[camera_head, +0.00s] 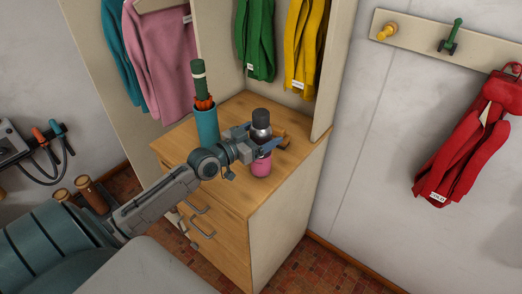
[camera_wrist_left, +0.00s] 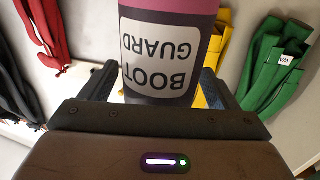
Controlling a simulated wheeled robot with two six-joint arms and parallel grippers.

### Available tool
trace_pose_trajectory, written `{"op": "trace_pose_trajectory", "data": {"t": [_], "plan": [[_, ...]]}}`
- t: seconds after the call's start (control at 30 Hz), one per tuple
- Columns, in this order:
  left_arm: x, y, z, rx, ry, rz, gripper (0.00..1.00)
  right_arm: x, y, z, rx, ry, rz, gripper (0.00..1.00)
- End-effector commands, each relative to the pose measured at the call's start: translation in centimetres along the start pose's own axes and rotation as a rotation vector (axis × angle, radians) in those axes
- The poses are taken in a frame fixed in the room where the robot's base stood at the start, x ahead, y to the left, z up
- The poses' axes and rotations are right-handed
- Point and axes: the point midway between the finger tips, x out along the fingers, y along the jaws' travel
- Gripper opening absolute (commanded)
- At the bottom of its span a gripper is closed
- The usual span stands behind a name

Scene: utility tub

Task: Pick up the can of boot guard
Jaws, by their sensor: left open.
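The can of boot guard (camera_head: 261,166) stands upright on the wooden cabinet top, with a dark cap, a dark and pale middle and a pink lower part. In the left wrist view the can (camera_wrist_left: 165,50) appears upside down and close, its white label reading BOOT GUARD. My left gripper (camera_head: 257,142) is at the can's mid-height, with its blue-padded fingers on either side of it. In the left wrist view the gripper (camera_wrist_left: 157,85) is open around the can; whether a finger touches it I cannot tell. My right gripper is not in view.
A blue holder (camera_head: 207,130) with a green umbrella (camera_head: 198,80) stands left of the can, close to my left arm. A small brown item (camera_head: 281,134) lies behind the can. The cabinet top (camera_head: 295,155) is bare to the right. Clothes hang behind.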

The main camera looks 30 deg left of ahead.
Motion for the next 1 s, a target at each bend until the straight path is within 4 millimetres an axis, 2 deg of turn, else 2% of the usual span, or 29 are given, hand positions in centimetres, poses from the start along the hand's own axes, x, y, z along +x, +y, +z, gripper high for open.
{"op": "trace_pose_trajectory", "data": {"t": [0.13,0.4,0.77,0.8,1.0], "plan": [[1.11,0.01,-0.03,-0.002,0.000,0.001,0.83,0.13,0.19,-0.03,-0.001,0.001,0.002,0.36],[1.24,0.03,-0.04,0.000,-0.001,0.002,0.83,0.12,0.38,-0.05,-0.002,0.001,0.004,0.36],[1.22,0.03,-0.02,0.000,-0.001,0.001,0.12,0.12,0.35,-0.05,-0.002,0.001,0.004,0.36],[1.23,0.04,-0.10,0.000,0.001,0.002,0.09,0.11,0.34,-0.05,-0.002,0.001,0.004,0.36],[1.22,0.03,-0.12,0.000,0.000,0.002,0.09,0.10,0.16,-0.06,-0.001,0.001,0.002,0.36]]}}
